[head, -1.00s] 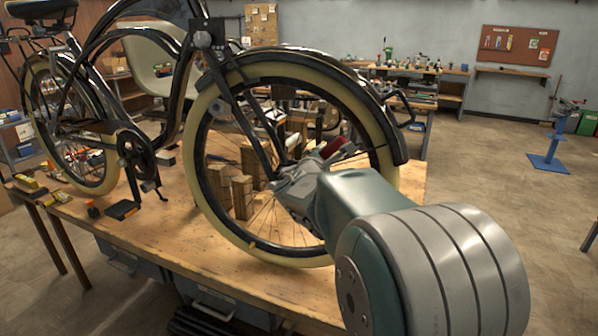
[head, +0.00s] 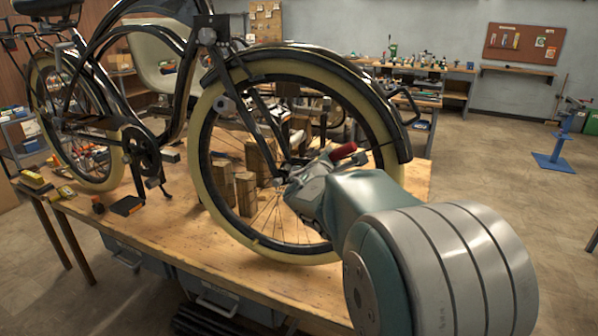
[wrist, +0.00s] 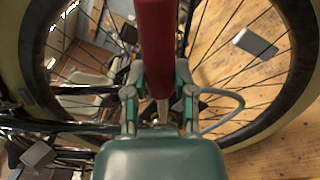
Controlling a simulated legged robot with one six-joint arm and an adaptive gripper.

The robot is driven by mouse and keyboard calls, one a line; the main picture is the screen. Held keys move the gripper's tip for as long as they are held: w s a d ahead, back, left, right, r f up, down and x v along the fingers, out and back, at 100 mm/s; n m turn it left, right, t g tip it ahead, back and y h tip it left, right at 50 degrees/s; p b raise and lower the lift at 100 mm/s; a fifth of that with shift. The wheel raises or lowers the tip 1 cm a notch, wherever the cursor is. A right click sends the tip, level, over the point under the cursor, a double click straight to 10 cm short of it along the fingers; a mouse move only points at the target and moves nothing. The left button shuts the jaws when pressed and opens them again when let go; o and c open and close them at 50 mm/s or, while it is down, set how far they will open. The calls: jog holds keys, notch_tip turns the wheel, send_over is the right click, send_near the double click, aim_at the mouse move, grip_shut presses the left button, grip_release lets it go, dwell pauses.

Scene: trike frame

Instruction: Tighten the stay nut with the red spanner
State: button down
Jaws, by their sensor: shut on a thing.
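The red spanner's handle (wrist: 158,40) stands between my gripper's fingers (wrist: 158,85) in the wrist view, running up out of the picture. My gripper is shut on it. In the head view the red handle (head: 344,151) sticks out above my gripper (head: 304,188), which is beside the hub of the trike frame's front wheel (head: 203,160). A thin metal part shows below the handle between the fingers in the wrist view. The spanner's working end and the stay nut are hidden or too small to make out, so I cannot tell whether they touch.
The trike stands on a wooden workbench (head: 190,228). Wooden blocks (head: 245,190) stand behind the front wheel. Spokes, fork and a dark fender (head: 345,75) surround my gripper closely. Small yellow and black items (head: 128,206) lie at the bench's left. Open floor is on the right.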

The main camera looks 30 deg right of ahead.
jog(key=shift+s+d+f+m, duration=0.15)
jog(key=shift+s+f+m, duration=0.05)
jog(key=shift+f+m, duration=0.4)
jog(key=shift+s+d+f+m, duration=0.2)
jog(key=shift+f+m, duration=0.35)
jog(key=shift+m, duration=0.2)
jog(key=shift+s+d+f+m, duration=0.1)
jog(key=shift+s+f+m, duration=0.1)
jog(key=shift+f+m, duration=0.4)
dwell(0.9)
jog(key=shift+w+a+r+n, duration=0.1)
jog(key=shift+w+r+n, duration=0.05)
jog(key=shift+r+n, duration=0.45)
jog(key=shift+w+a+r+n, duration=0.1)
jog(key=shift+w+r+n, duration=0.05)
jog(key=shift+r+n, duration=0.4)
dwell(0.9)
jog(key=c, duration=1)
grip_release()
jog(key=shift+c, duration=0.2)
grip_shut()
jog(key=shift+v, duration=1.6)
jog(key=shift+v, duration=1.95)
jog(key=shift+d, duration=0.1)
